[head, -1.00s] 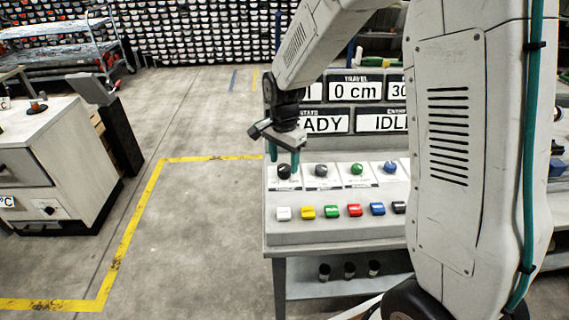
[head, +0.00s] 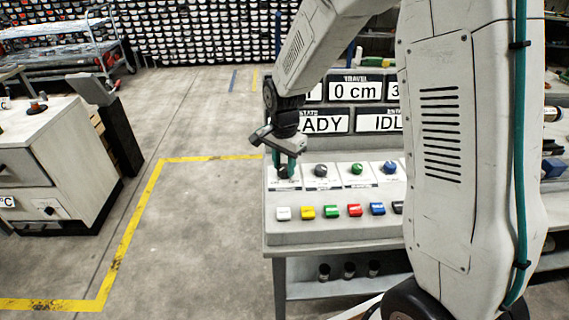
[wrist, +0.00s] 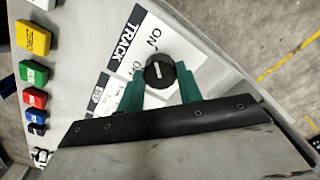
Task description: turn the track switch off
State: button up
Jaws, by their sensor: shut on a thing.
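The track switch is a round black knob (wrist: 160,72) with a pale pointer mark, on a white plate (wrist: 122,62) lettered TRACK. ON is printed beside the knob, and a second label starting with O is partly covered by a finger and the knob. My gripper (wrist: 160,84) has its two green fingers on either side of the knob, shut on it. In the head view my gripper (head: 287,168) is lowered over the leftmost knob (head: 283,173) of the console, which is mostly hidden by the fingers. Which label the pointer faces is hard to tell.
More knobs stand to the right, a black one (head: 320,170), a green one (head: 357,168) and a blue one (head: 390,167). A row of coloured buttons (head: 331,211) runs in front. Display panels (head: 352,91) rise behind. Floor left of the console (head: 280,240) is clear.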

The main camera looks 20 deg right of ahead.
jog(key=n, duration=0.4)
jog(key=shift+n, duration=0.3)
jog(key=n, duration=0.9)
jog(key=shift+n, duration=1.9)
jog(key=o, duration=1)
jog(key=shift+r, duration=0.15)
